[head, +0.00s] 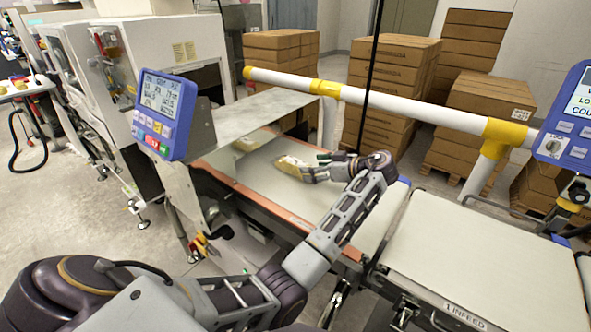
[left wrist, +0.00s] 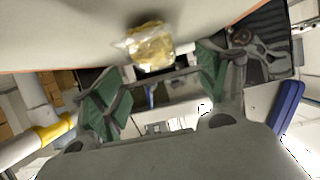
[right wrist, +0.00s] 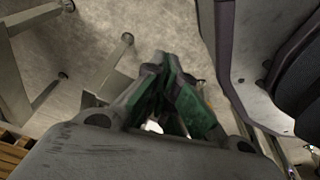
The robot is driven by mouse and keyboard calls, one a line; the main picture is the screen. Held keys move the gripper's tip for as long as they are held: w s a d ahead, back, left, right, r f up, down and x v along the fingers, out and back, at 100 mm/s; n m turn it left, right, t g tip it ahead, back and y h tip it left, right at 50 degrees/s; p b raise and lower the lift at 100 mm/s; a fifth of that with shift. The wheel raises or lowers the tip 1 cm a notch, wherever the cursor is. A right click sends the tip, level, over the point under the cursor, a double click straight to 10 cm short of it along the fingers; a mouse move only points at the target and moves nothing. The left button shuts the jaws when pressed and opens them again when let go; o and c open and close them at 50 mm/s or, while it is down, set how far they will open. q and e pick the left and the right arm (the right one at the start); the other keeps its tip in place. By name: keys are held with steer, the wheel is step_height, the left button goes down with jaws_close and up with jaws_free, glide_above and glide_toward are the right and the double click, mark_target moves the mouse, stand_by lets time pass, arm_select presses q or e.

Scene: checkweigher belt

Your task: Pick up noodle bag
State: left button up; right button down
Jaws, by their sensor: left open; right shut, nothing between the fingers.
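A noodle bag (head: 291,167), clear with yellowish contents, lies on the pale belt in the head view. It also shows in the left wrist view (left wrist: 150,45), at the top middle, just beyond the fingertips. My left gripper (head: 318,166) reaches over the belt from the right side of the bag. Its green-padded fingers (left wrist: 158,82) are apart, with nothing seen held between them. My right gripper (right wrist: 166,66) shows only in the right wrist view, shut and empty, above the grey floor.
A second bag (head: 247,143) lies farther up the belt (head: 262,178), partly under a metal cover (head: 262,112). A blue control panel (head: 165,112) stands to the left. A white-and-yellow rail (head: 400,105) runs behind the belt. An empty infeed belt (head: 480,255) is at right.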

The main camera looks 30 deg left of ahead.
mark_target(298, 167)
arm_select(q)
steer(key=shift+x, duration=1.2)
arm_select(e)
steer(key=shift+s, duration=0.1)
steer(key=shift+s, duration=0.1)
arm_select(q)
steer(key=shift+a, duration=0.1)
steer(key=shift+x, duration=1.95)
steer(key=shift+w+a+f, duration=0.2)
steer(key=shift+a+f, duration=0.1)
steer(key=shift+a, duration=0.2)
arm_select(e)
steer(key=shift+w+a+r, duration=0.15)
steer(key=shift+w+r, duration=0.15)
steer(key=shift+w, duration=0.35)
steer(key=shift+s+f, duration=0.1)
steer(key=shift+s, duration=0.1)
